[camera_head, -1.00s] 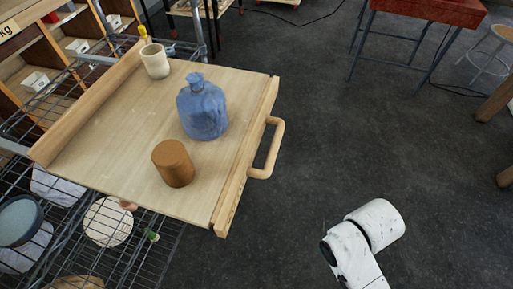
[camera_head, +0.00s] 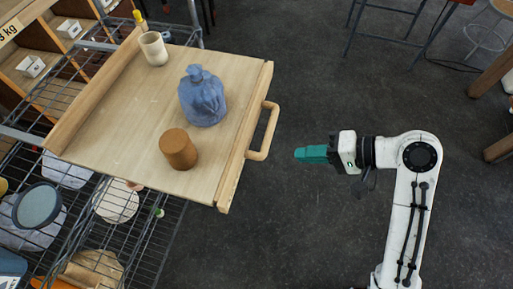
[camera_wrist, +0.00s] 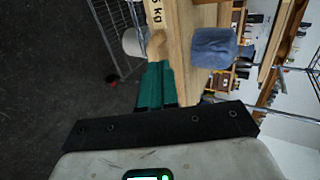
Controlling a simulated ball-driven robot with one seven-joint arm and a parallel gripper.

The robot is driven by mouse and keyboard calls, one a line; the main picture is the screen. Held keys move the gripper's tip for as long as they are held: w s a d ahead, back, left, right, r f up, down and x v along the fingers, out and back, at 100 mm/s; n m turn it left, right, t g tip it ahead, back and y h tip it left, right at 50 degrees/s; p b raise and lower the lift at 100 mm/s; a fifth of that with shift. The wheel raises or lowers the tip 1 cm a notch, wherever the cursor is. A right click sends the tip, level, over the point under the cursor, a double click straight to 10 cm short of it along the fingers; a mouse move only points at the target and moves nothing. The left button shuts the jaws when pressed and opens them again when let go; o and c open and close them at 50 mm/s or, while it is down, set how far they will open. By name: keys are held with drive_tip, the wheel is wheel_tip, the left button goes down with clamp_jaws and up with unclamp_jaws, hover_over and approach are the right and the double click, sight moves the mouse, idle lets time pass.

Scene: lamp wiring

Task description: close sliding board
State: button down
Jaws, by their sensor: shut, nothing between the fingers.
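The sliding board (camera_head: 120,130) is a pale wooden board pulled out from a wire shelf rack in the head view. A wooden handle (camera_head: 268,135) is on its right edge. On it stand a blue bag-like container (camera_head: 203,98), a brown cylinder (camera_head: 178,150) and a cream cup (camera_head: 153,48). My gripper (camera_head: 298,154) has teal fingers, is shut and empty, and points left at the handle with a small gap between. In the wrist view my fingers (camera_wrist: 156,84) overlap the board's edge (camera_wrist: 181,50), and the blue container (camera_wrist: 214,47) shows beyond.
The wire rack (camera_head: 150,235) under and beside the board holds bowls and other items. Wooden cubbies (camera_head: 40,65) stand at the upper left. Dark floor (camera_head: 290,230) is clear below my arm. Metal table legs stand at the upper right.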

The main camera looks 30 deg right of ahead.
sight(137, 125)
drive_tip(key=x, duration=0.3)
drive_tip(key=r+x, duration=0.1)
drive_tip(key=x, duration=0.7)
drive_tip(key=shift+w+a+p, duration=0.35)
drive_tip(key=shift+a+p, duration=0.05)
drive_tip(key=shift+w+a, duration=0.45)
drive_tip(key=shift+w+a, duration=0.1)
drive_tip(key=w+a+p, duration=0.1)
drive_tip(key=w+a, duration=2)
drive_tip(key=shift+w+a, duration=0.3)
drive_tip(key=shift+w, duration=0.05)
drive_tip(key=shift+w+r, duration=0.1)
drive_tip(key=shift+r, duration=0.05)
drive_tip(key=shift+a+r, duration=0.1)
drive_tip(key=shift+a, duration=0.05)
